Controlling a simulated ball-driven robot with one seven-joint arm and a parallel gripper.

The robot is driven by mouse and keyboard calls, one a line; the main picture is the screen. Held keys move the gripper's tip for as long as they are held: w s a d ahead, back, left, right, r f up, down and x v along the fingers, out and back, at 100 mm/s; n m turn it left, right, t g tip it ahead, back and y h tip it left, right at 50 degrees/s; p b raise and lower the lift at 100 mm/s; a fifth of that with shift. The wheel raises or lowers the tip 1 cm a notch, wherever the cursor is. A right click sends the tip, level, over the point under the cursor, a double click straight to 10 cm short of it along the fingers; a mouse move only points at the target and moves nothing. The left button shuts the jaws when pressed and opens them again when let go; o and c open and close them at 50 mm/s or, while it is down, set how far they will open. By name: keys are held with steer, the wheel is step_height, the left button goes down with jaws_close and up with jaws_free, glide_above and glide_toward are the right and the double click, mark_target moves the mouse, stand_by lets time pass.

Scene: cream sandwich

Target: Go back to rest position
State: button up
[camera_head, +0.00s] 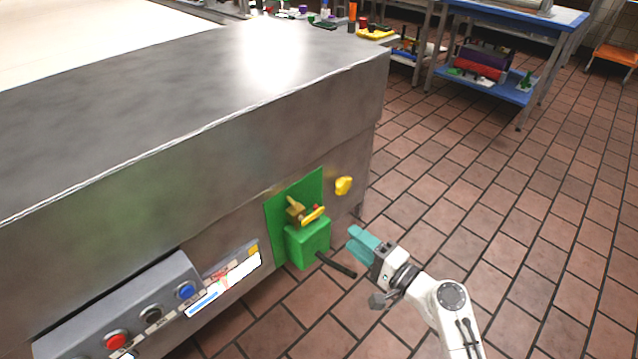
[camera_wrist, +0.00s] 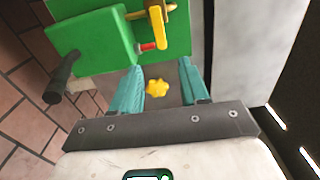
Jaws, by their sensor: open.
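My gripper (camera_head: 356,241) is in front of the right end of a steel machine, just right of a green box. In the wrist view my gripper (camera_wrist: 163,84) shows two teal fingers spread apart with nothing held between them. A small yellow knob (camera_head: 343,186) on the machine's side appears between the fingers in the wrist view (camera_wrist: 157,87), beyond them. The green box (camera_head: 308,243) has a brass and yellow valve handle (camera_head: 313,216) on top and a dark rod (camera_head: 336,264) sticking out toward my gripper.
The large steel machine (camera_head: 200,90) fills the left side. Its control box has a red button (camera_head: 116,341) and a blue button (camera_head: 185,290). A blue shelf table (camera_head: 488,85) stands at the back right. The tiled floor (camera_head: 500,200) at right is clear.

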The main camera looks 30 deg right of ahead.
steer(key=s+a+f+n+g, duration=0.6)
steer(key=s+f+n+g, duration=0.25)
steer(key=s+n, duration=0.2)
steer(key=s+d+n+g+h, duration=0.2)
steer(key=s+d+g+h, duration=0.15)
steer(key=s, duration=0.45)
steer(key=s+d+n+g+h, duration=0.2)
steer(key=s+g, duration=0.2)
steer(key=s, duration=0.5)
step_height(320, 180, up, 18)
steer(key=p, duration=1.8)
